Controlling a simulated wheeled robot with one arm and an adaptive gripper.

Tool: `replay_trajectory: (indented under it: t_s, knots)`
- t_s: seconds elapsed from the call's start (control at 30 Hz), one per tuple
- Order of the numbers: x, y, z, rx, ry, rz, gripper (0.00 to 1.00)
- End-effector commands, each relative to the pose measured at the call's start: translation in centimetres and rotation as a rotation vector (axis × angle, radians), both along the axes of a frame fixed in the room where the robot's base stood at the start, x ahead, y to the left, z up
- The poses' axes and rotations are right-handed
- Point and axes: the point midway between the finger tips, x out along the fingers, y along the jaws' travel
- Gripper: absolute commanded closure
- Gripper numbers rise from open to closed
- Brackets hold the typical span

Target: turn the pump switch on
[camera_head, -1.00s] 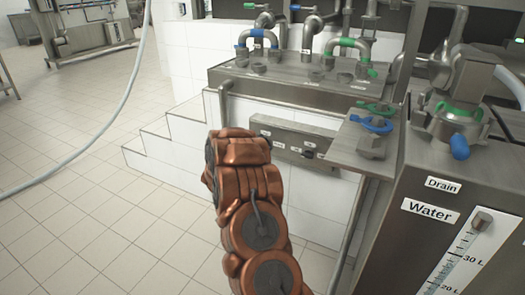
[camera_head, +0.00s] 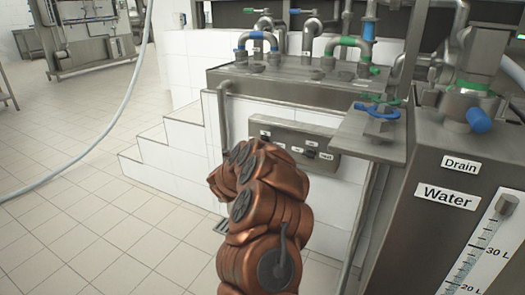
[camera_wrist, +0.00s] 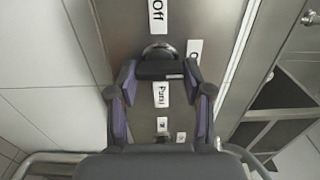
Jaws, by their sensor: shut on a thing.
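The pump switch (camera_wrist: 159,71) is a dark knob with a metal ring on a grey panel in the wrist view. My gripper (camera_wrist: 160,68) is shut on it, one fingertip on each side. A white label below it reads like "Pump". A label reading "Off" (camera_wrist: 157,14) is above the knob, and another label (camera_wrist: 194,50) at its upper right is partly cut off by view and angle. In the head view, the control panel (camera_head: 336,168) is on the white tiled wall; my orange arm hides the gripper there.
A grey metal counter with pipes and valves (camera_head: 346,42) stands above the panel. A metal tank labelled "Water" (camera_head: 448,196) stands at the right, with a small metal shelf beside it. White tiled steps and open floor (camera_head: 80,215) lie to the left.

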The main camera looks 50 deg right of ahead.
Motion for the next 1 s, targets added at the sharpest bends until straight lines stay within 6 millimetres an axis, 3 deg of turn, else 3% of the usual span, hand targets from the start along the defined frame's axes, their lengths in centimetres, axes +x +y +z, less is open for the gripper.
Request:
replay_trajectory:
  t_s: [0.53,0.57,0.8,1.0]
  knots:
    - [0.12,0.13,-0.15,0.01,-0.022,0.003,0.85]
    - [0.11,0.13,-0.15,0.01,-0.022,0.003,0.48]
    - [0.02,0.01,-0.09,0.008,-0.022,0.001,0.25]
    - [-0.01,-0.01,-0.05,0.007,-0.022,0.0,0.25]
